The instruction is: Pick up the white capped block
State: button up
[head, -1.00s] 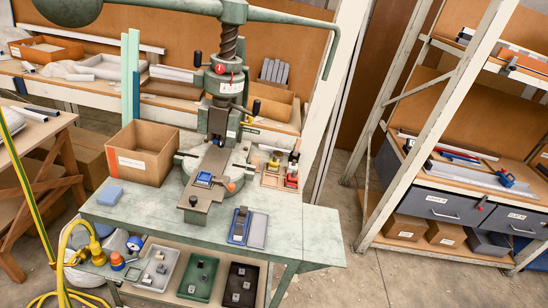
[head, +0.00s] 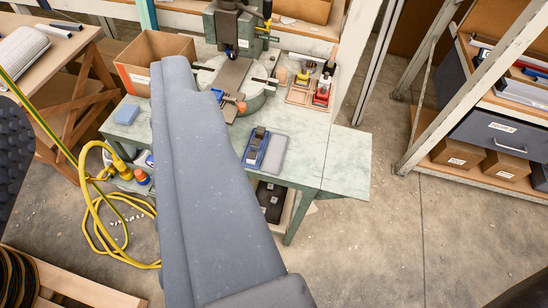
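I cannot make out a white capped block in the head view. A black tray (head: 264,208) shows in part on the shelf under the green bench (head: 343,160), with small dark shapes in it that are too small to tell. The other trays on that shelf are hidden behind my grey arm (head: 210,190), which crosses the middle of the picture. My gripper is not in view, so I cannot see whether it holds anything.
The fly press (head: 232,35) stands on the bench. A cardboard box (head: 158,60), a pale blue block (head: 126,114) and a blue tool with a grey plate (head: 272,154) are around it. A yellow hose (head: 92,200) hangs at left. The floor (head: 390,245) at right is clear.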

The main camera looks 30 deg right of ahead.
aim_at(252, 156)
jog(key=z, duration=0.1)
jog(key=i, duration=1)
jog(key=u, duration=0.1)
